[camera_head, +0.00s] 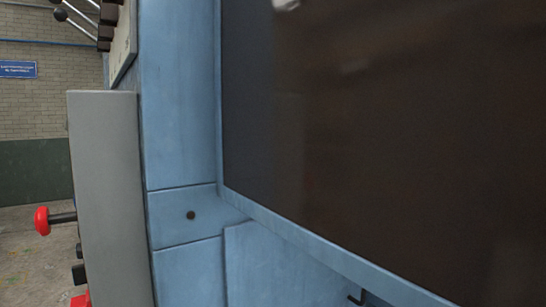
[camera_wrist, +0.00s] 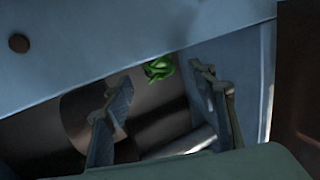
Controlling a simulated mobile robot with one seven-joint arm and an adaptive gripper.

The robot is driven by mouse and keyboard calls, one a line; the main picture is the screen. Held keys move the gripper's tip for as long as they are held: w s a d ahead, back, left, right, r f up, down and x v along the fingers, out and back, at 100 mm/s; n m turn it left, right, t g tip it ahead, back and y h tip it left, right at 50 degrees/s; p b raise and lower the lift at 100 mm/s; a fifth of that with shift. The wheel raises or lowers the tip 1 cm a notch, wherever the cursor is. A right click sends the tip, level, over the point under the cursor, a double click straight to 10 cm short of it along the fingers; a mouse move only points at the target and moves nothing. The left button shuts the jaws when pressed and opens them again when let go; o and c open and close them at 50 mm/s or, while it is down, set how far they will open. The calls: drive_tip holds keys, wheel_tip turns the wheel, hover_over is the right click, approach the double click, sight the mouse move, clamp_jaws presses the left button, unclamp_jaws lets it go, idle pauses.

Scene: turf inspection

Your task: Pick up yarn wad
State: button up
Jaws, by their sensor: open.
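A small green wad (camera_wrist: 159,69), which looks like the yarn wad, shows in the wrist view just below the edge of a blue panel. My gripper (camera_wrist: 156,88) is open in the wrist view, with one finger on each side. The wad lies beyond the fingertips, between them in the picture and nearer the right finger. It is apart from both fingers as far as I can tell. What it rests on is dark and hard to make out. The head view shows neither the wad nor my gripper.
In the head view a blue machine housing (camera_head: 181,105) with a large dark window (camera_head: 390,140) stands very close. A grey box (camera_head: 108,190) and a red knob (camera_head: 42,221) are at left. The wrist view shows a blue panel (camera_wrist: 100,40) and a shiny metal cylinder (camera_wrist: 185,143) close by.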

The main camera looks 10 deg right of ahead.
drive_tip(key=x, duration=0.4)
drive_tip(key=shift+a+p, duration=0.1)
drive_tip(key=shift+p, duration=0.2)
drive_tip(key=c, duration=1)
